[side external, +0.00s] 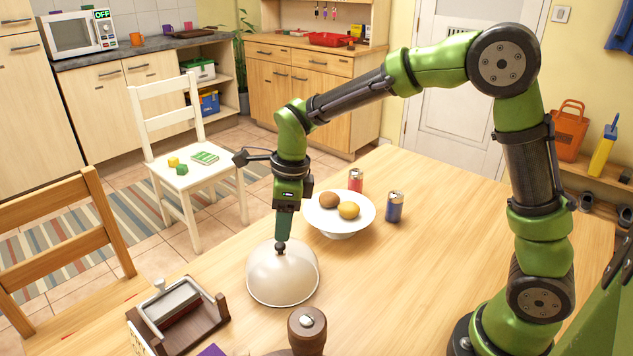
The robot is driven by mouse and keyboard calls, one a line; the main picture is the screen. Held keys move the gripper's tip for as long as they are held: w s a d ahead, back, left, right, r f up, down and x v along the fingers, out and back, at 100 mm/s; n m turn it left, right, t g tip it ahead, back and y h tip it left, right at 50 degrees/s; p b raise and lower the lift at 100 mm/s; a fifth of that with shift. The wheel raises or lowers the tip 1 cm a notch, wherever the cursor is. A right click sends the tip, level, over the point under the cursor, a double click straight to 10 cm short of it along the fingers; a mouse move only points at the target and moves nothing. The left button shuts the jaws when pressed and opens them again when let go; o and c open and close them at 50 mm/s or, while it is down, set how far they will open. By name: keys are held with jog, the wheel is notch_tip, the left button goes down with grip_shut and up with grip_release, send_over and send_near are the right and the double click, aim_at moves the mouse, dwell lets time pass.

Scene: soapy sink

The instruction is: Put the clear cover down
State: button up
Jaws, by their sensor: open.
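A pale, dome-shaped cover (282,277) with a small dark knob on top stands on the wooden table, left of the middle. It looks cloudy rather than fully clear, and I see nothing under it. Its rim appears to rest level on the tabletop. My gripper (282,238) points straight down right over the cover, with its fingertips at the knob. The gripper is open; from this side I cannot tell whether the fingers touch the knob.
A white bowl (338,230) with brown and yellow items stands just behind the cover. A dark wooden holder (207,332) and a brown mill (307,333) stand in front. The table's right side is clear.

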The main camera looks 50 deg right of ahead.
jog(key=s+d+r+n+t, duration=0.3)
jog(key=s+d+r+n, duration=0.1)
jog(key=s+r+n, duration=0.7)
jog(key=s+d+n+t, duration=0.2)
jog(key=s+n, duration=0.5)
jog(key=n, duration=0.5)
jog(key=shift+s+f+t+y, duration=0.15)
jog(key=shift+s+t+y, duration=0.25)
jog(key=shift+t, duration=0.1)
